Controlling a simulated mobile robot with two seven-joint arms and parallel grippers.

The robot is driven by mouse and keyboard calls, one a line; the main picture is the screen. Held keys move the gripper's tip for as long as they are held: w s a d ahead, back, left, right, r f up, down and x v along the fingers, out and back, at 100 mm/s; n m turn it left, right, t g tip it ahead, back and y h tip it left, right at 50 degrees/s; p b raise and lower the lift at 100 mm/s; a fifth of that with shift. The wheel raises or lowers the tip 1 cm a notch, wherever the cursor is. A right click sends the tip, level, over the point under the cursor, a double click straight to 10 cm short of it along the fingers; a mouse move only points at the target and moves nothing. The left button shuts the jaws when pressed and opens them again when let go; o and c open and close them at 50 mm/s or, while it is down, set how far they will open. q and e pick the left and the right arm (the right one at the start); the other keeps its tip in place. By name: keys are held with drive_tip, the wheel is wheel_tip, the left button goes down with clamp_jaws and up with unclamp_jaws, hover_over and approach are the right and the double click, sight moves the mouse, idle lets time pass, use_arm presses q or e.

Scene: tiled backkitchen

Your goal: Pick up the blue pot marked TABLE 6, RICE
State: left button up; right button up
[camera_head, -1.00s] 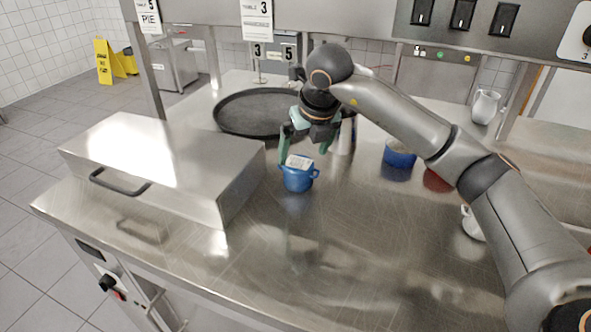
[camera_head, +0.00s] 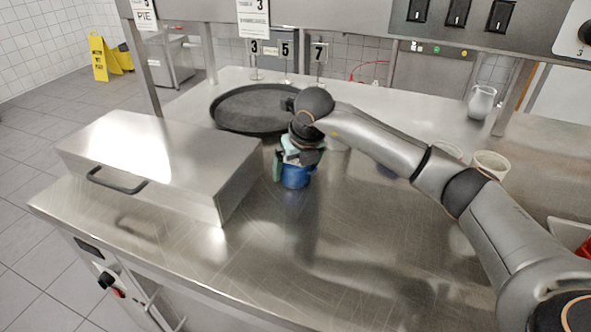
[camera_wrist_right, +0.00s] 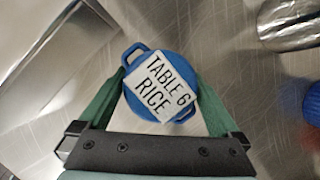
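The blue pot (camera_head: 296,179) stands on the steel counter, right of the steel box. In the right wrist view the pot (camera_wrist_right: 160,86) shows from above, with a white label on its top reading TABLE 6 RICE and a handle at each of two opposite sides. My right gripper (camera_head: 293,170) is down at the pot. In the wrist view its green fingers (camera_wrist_right: 160,78) are spread, one on each side of the pot; whether they touch it I cannot tell. My left gripper is not in view.
A steel box (camera_head: 160,150) with a handle stands close at left. A round black tray (camera_head: 250,108) lies behind the pot. A white jug (camera_head: 481,102) and a white cup (camera_head: 490,164) are at right. A metal cylinder (camera_wrist_right: 292,22) is near the pot. The front counter is clear.

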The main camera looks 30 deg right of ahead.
drive_tip(key=shift+r, duration=0.1)
drive_tip(key=c, duration=1.3)
drive_tip(key=shift+c, duration=0.2)
